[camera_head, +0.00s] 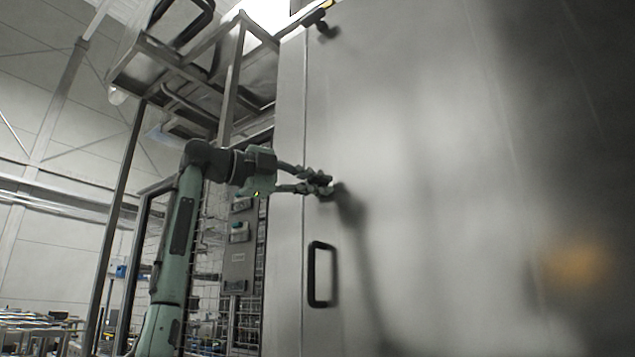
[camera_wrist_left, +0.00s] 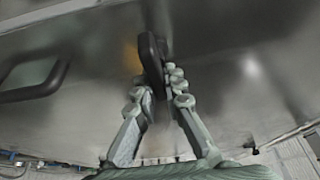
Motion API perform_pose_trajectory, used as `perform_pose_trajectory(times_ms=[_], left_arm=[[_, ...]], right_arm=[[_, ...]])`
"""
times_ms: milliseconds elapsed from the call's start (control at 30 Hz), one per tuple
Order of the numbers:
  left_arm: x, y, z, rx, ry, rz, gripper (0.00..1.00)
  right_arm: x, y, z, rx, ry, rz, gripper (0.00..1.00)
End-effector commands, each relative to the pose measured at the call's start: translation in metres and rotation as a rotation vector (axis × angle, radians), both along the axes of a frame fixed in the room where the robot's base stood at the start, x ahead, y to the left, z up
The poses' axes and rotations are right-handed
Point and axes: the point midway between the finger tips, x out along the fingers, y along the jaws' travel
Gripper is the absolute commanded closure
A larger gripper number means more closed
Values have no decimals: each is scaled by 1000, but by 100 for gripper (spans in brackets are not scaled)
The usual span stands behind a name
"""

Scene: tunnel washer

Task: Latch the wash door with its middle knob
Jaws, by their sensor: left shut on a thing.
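The wash door (camera_head: 430,120) is a large brushed-metal panel filling the right of the head view. My left gripper (camera_head: 322,184) is at its left edge, above the black door handle. In the left wrist view my left gripper (camera_wrist_left: 158,92) is shut on the middle knob (camera_wrist_left: 150,58), a dark elongated piece between the fingertips. In the head view the fingers largely hide this knob. Another dark knob (camera_head: 322,25) sits near the top of the door edge. My right gripper is not in view.
A black D-shaped handle (camera_head: 312,275) stands out from the door below my gripper; it also shows in the left wrist view (camera_wrist_left: 50,88). A control panel (camera_head: 238,250) and a mesh fence are left of the door. A metal platform frame (camera_head: 165,60) is overhead.

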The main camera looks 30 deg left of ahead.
Motion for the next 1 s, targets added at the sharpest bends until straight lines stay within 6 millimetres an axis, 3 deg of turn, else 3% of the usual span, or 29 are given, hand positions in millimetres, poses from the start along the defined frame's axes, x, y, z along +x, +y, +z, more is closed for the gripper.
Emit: perform_pose_trajectory(times_ms=[700,733,900,1000], left_arm=[[1,-1,-3,82,-2,-1,100],[1,-1,-3,82,-2,-1,89],[1,-1,-3,80,-3,0,69],[0,-1,-2,80,-5,0,69]], right_arm=[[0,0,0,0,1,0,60],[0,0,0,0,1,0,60],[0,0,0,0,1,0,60],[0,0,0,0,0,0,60]])
